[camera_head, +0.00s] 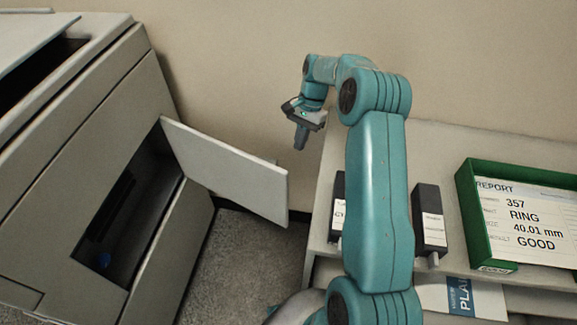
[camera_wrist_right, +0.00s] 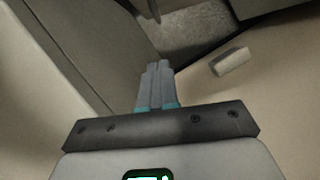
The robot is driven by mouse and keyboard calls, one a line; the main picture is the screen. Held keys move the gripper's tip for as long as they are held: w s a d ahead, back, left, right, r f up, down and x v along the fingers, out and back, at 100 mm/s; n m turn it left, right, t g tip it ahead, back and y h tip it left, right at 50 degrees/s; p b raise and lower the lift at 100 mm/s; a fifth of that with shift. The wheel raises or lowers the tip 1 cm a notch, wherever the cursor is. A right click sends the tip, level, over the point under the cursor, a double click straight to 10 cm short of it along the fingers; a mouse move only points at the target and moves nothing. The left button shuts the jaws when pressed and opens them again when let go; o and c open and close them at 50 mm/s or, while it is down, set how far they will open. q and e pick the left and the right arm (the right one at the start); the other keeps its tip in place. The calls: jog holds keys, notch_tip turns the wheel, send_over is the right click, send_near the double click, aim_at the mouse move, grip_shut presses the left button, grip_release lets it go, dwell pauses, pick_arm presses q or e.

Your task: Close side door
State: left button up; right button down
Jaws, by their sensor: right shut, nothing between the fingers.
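The side door (camera_head: 228,168) is a flat light-grey panel on the side of the grey machine (camera_head: 100,105). It stands open, swung out to the right of a dark rectangular opening (camera_head: 135,205). A small blue thing shows low inside the opening. My right gripper (camera_head: 300,138) is shut and empty, to the right of the door and above it in the head view, apart from it. In the right wrist view its fingers (camera_wrist_right: 158,72) are together with nothing between them. My left gripper is not in view.
A light table (camera_head: 440,150) on the right carries a green tray (camera_head: 490,235) with a report card, and dark boxes (camera_head: 430,215) beside my arm. Grey floor (camera_head: 245,255) shows between machine and table. A beige wall (camera_head: 230,50) is behind.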

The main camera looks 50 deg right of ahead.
jog(key=a+f, duration=0.5)
jog(key=shift+s+a+f, duration=0.15)
jog(key=shift+a+f, duration=0.15)
jog(key=shift+a, duration=0.05)
jog(key=shift+a, duration=0.1)
